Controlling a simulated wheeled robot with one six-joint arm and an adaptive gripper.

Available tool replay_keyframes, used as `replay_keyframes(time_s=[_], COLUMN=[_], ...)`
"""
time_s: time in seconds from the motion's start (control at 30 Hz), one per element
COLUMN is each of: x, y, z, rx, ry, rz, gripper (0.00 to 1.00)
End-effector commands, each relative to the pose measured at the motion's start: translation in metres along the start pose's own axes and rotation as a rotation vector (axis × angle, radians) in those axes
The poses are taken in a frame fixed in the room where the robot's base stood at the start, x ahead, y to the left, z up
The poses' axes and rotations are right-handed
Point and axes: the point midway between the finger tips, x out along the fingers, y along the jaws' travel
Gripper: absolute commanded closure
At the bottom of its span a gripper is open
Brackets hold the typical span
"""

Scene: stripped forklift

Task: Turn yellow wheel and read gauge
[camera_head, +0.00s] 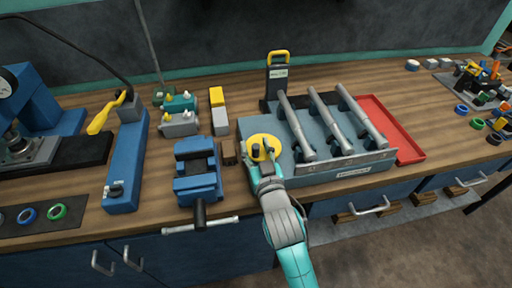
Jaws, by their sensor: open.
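The yellow wheel (254,141) lies at the left end of a grey-blue fixture (340,168) on the wooden bench, with a dark knob on it. My gripper (267,153) is over the wheel's near right part, its fingers open. Whether the fingers touch the wheel or its knob I cannot tell, and they cover part of it. A round dial gauge (7,84) on a blue press (38,100) is cut off by the left edge, and its reading is too small to tell. A black upright stand (277,82) with a yellow handle and a small pale label stands behind the fixture.
Several grey cylinders (325,122) lie across the fixture. A red tray (393,125) is to its right. A blue vise (197,170) stands close left of the wheel. A blue block tool (126,165) with a yellow lever is farther left. The wooden bench (430,110) has free room right of the tray.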

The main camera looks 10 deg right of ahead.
Motion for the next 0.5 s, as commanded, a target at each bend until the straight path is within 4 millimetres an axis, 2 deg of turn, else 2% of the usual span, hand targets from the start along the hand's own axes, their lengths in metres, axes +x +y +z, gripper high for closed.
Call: replay_keyframes(time_s=[0.07, 0.2, 0.27, 0.5], x=[-0.0002, -0.0003, -0.0003, -0.0003], y=[0.0, 0.0, 0.0, 0.001], z=[0.0001, 0.0002, 0.0002, 0.0007], rx=[0.0, 0.0, 0.0, -0.001], ry=[0.0, 0.0, 0.0, -0.003], rz=[0.0, 0.0, 0.0, -0.007], gripper=[0.51, 0.86, 1.0, 1.0])
